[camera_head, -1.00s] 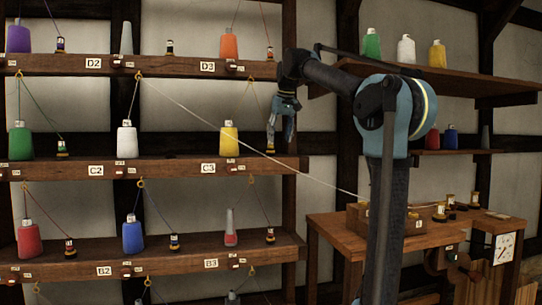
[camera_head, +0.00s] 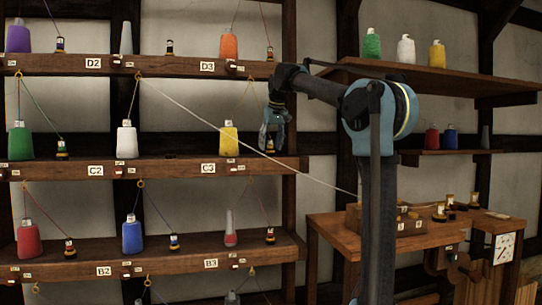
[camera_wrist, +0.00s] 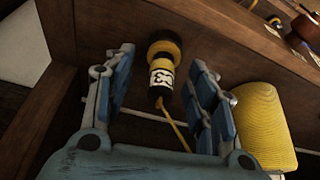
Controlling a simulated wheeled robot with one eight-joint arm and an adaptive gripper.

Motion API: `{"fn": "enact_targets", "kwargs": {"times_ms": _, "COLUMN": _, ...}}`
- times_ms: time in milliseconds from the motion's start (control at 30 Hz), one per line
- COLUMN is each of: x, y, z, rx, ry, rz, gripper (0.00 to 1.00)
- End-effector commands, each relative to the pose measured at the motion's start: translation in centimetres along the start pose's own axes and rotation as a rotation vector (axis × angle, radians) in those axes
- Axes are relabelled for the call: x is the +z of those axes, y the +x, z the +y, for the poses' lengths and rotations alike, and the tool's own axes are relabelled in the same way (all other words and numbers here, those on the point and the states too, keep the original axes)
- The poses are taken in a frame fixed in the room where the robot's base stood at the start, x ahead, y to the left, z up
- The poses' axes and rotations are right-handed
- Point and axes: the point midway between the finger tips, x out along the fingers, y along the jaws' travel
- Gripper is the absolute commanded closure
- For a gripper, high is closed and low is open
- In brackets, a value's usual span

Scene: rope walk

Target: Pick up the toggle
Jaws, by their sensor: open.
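The toggle (camera_wrist: 162,68), a small black and yellow bobbin shape with a white label, stands on the wooden shelf in the wrist view. A yellow cord (camera_wrist: 175,128) runs from it. My gripper (camera_wrist: 160,62) is open, with its blue finger pads on either side of the toggle. I cannot tell whether either finger touches it. In the head view my gripper (camera_head: 272,146) hangs down at the right end of the C3 shelf, largely hiding the toggle there.
A yellow spool (camera_wrist: 265,125) stands close beside the right finger in the wrist view; it shows left of my gripper in the head view (camera_head: 228,138). A pale taut cord (camera_head: 205,120) crosses towards the workbench (camera_head: 335,235).

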Motion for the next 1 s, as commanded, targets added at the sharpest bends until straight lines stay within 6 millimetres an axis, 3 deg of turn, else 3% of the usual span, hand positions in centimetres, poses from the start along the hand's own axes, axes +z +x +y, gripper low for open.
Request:
{"fn": "enact_targets", "kwargs": {"times_ms": 333, "x": 0.0, "y": 0.8, "z": 0.0, "rx": 0.0, "ry": 0.0, "rz": 0.0, "gripper": 0.49}}
{"fn": "enact_targets", "kwargs": {"times_ms": 533, "x": 0.0, "y": 0.8, "z": 0.0, "rx": 0.0, "ry": 0.0, "rz": 0.0, "gripper": 0.94}}
{"fn": "enact_targets", "kwargs": {"times_ms": 867, "x": 0.1, "y": 0.7, "z": 0.0, "rx": 0.0, "ry": 0.0, "rz": 0.0, "gripper": 0.94}}
{"fn": "enact_targets", "kwargs": {"times_ms": 1000, "x": 0.4, "y": -0.3, "z": 0.0, "rx": 0.0, "ry": 0.0, "rz": 0.0, "gripper": 0.94}}
